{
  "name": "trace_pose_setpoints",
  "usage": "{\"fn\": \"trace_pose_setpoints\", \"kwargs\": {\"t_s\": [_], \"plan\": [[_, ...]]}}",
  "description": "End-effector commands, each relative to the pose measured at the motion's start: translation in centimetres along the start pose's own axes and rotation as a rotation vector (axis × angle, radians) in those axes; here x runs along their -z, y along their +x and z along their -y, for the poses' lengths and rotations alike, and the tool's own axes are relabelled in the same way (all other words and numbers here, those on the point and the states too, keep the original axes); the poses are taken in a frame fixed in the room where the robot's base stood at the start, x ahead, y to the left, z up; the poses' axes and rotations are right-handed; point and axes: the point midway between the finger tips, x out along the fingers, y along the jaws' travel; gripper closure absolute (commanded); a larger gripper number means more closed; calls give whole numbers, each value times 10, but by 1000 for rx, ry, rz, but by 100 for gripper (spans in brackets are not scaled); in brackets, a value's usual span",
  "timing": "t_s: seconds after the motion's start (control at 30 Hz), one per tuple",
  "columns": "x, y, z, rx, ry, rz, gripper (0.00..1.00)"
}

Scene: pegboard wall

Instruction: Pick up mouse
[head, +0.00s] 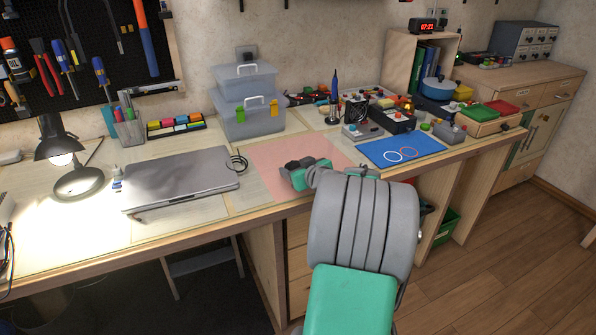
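I cannot make out a mouse for certain in the head view. My fingertips cannot be made out, so I cannot tell whether my gripper is open or holds anything. My arm hides part of the desk's front edge and some of the mat.
Stacked clear boxes (248,115) stand behind the mat. A blue mat (400,148) with rings is to the right. Electronics (395,118) crowd the back right.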

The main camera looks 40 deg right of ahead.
Motion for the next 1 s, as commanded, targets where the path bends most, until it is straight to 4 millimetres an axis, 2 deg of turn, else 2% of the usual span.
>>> {"fn": "trace_pose_setpoints", "kwargs": {"t_s": [0.07, 0.6, 0.87, 1.0], "plan": [[0, 0, 0, 0, 0, 0, 43], [0, 0, 0, 1, 0, 1, 87], [1, -1, 0, 1, 0, 0, 88], [11, -4, -1, 1, -1, -1, 88]]}}
